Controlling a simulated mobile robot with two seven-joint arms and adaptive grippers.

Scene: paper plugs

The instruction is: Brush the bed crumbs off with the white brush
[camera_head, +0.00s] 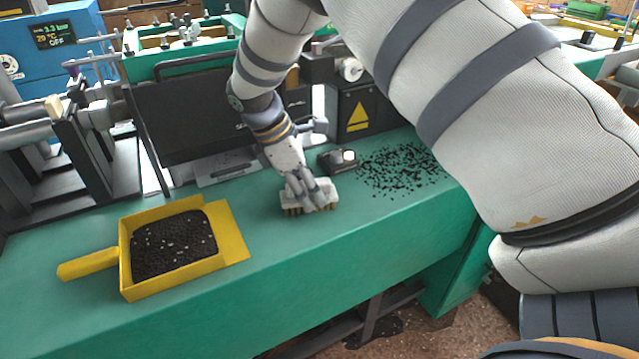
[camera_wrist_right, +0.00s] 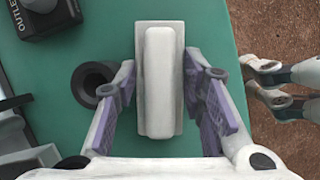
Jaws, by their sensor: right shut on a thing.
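The white brush (camera_head: 322,194) stands bristles down on the green bed (camera_head: 300,270), near the middle of the head view. My right gripper (camera_head: 308,188) is shut on it from above. In the right wrist view the brush's long white back (camera_wrist_right: 160,85) lies between the two purple finger pads (camera_wrist_right: 160,108). Its bristles are hidden there. A patch of black crumbs (camera_head: 402,168) is scattered on the bed to the right of the brush, partly hidden by my arm. My left gripper is not in view.
A yellow dustpan (camera_head: 238,232) full of black crumbs (camera_head: 174,244) lies on the bed at left. A small black block (camera_head: 337,162) sits behind the brush. Black machine panels (camera_head: 200,115) line the back. The bed's front edge drops to the floor. Bed between dustpan and brush is clear.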

